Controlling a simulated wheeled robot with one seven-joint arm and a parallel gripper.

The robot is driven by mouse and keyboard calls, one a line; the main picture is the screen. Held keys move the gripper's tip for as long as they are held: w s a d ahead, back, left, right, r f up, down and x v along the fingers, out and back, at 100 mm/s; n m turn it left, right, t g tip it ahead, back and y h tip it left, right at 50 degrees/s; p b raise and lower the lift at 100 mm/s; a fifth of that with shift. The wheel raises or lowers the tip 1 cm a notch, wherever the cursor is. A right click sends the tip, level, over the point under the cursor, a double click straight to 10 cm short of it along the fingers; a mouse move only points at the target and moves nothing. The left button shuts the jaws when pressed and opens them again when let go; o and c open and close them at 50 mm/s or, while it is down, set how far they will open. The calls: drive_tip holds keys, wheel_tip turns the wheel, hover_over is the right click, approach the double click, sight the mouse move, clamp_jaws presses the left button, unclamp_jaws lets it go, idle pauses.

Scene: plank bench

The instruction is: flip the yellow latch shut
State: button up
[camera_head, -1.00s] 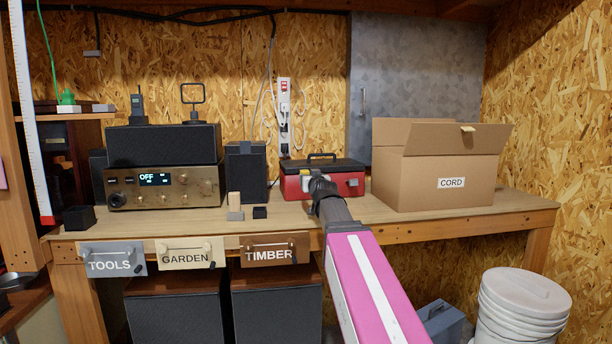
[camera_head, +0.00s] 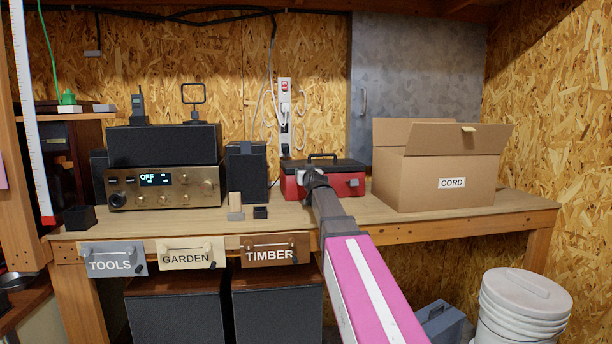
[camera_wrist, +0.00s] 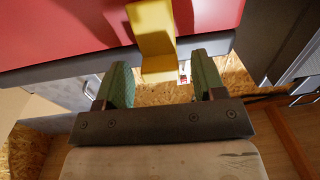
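The red toolbox (camera_head: 345,187) with a dark lid and black handle stands on the bench, left of the cardboard box. The yellow latch (camera_wrist: 153,32) is on its red front in the wrist view. Its lower part bends into a flap that reaches between my fingers. In the head view my gripper (camera_head: 312,176) hides the latch. In the wrist view my gripper (camera_wrist: 163,78) is open, with green-padded fingers on either side of the flap and gaps to both. I cannot tell whether anything touches the latch.
The open cardboard box (camera_head: 430,185) marked CORD stands close on the right. The front strip of bench between is clear.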

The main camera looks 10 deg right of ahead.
drive_tip(key=c, duration=0.8)
drive_tip(key=shift+w+r+g, duration=0.2)
drive_tip(key=shift+w+g, duration=0.15)
drive_tip(key=shift+g, duration=0.25)
drive_tip(key=o, duration=0.9)
drive_tip(key=shift+s, duration=0.15)
drive_tip(key=s, duration=0.7)
drive_tip(key=s+r, duration=0.1)
drive_tip(key=s, duration=0.2)
drive_tip(key=shift+s+d+r, duration=0.1)
drive_tip(key=shift+s+d, duration=0.15)
